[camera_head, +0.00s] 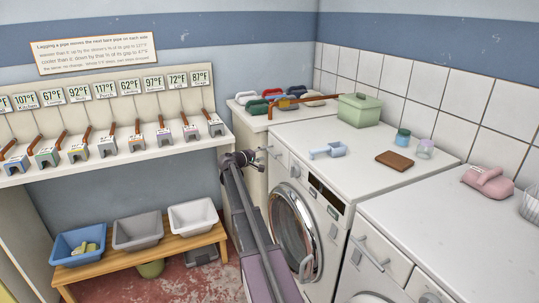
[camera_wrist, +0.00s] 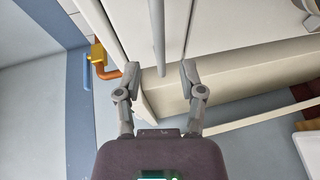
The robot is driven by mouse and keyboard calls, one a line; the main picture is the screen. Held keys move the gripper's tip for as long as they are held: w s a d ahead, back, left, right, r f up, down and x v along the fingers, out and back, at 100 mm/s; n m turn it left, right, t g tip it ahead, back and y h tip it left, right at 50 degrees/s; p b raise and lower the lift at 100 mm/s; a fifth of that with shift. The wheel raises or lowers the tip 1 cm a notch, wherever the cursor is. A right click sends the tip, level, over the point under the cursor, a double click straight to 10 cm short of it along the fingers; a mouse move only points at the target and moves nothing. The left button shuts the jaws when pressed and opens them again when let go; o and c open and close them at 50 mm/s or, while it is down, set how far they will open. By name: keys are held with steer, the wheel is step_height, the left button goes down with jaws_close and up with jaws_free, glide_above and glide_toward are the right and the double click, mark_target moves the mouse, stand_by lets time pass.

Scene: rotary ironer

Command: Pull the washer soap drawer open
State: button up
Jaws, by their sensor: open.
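The white washer (camera_head: 318,215) with a round glass door stands in the middle of the head view. Its soap drawer (camera_head: 280,153) is at the upper left of the front, with a grey bar handle (camera_head: 268,150); the drawer looks shut. My gripper (camera_head: 258,157) is at this handle, partly hidden by my arm. In the wrist view my gripper (camera_wrist: 160,72) is open, one finger on each side of a grey bar, the handle (camera_wrist: 158,40). The bar's end lies between the fingertips, apart from both. The pale drawer front (camera_wrist: 175,30) is behind it.
A second white machine (camera_head: 440,235) with its own bar handle stands at right. A blue scoop (camera_head: 328,151), brown block (camera_head: 394,160) and green box (camera_head: 360,110) sit on the tops. A wooden bench (camera_head: 150,262) with bins is at left. An orange pipe (camera_wrist: 128,74) shows in the wrist view.

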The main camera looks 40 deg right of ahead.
mark_target(269, 152)
steer(key=shift+b+x, duration=0.35)
steer(key=shift+x, duration=2.2)
steer(key=shift+c, duration=0.2)
jaws_close()
